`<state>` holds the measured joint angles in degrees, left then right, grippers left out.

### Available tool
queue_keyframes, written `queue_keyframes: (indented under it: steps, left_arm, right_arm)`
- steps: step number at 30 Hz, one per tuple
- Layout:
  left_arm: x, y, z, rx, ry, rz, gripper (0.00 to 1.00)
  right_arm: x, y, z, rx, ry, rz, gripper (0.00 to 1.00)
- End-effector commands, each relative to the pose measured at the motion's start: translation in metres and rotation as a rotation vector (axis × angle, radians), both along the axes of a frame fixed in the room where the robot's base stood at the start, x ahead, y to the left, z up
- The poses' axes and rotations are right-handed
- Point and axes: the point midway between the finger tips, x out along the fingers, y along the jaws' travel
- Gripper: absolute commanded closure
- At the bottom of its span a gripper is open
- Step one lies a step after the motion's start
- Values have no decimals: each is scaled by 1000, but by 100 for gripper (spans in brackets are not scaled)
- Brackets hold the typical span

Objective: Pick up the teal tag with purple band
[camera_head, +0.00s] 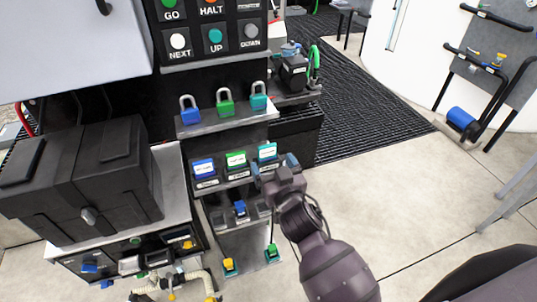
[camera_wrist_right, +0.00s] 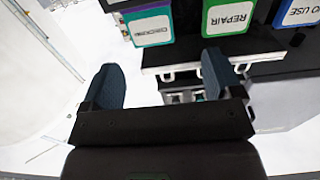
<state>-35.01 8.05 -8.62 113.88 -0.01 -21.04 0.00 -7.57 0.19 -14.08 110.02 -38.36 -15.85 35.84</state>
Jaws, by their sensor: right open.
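The teal tag with a white label (camera_head: 268,151) is the rightmost of three tags on a narrow shelf. It also shows in the right wrist view (camera_wrist_right: 151,27), at the top, with purple near its label. My right gripper (camera_head: 275,165) is just in front of and below this tag in the head view. Its fingers are apart and nothing is between them. In the right wrist view the teal tag lies beyond the fingertips (camera_wrist_right: 160,68); I see no contact. My left gripper is not in view.
A green tag (camera_head: 236,159) marked REPAIR and a blue tag (camera_head: 204,169) stand to the left of the teal one. A shelf above holds blue, green and teal padlocks (camera_head: 225,106). A black case (camera_head: 80,185) is at the left. Floor to the right is open.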

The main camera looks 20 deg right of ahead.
Motion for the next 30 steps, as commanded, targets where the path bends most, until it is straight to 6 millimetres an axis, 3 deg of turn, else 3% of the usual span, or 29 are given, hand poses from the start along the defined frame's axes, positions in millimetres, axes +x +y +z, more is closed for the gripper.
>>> queue_keyframes:
  steps: [11,21,30]
  left_arm:
    - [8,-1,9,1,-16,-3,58]
    - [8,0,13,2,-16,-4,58]
    - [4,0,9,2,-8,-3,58]
  right_arm:
    - [27,-2,0,-2,1,-1,15]
    - [67,-6,-2,-1,1,0,15]
    - [70,-6,-2,0,2,-1,15]
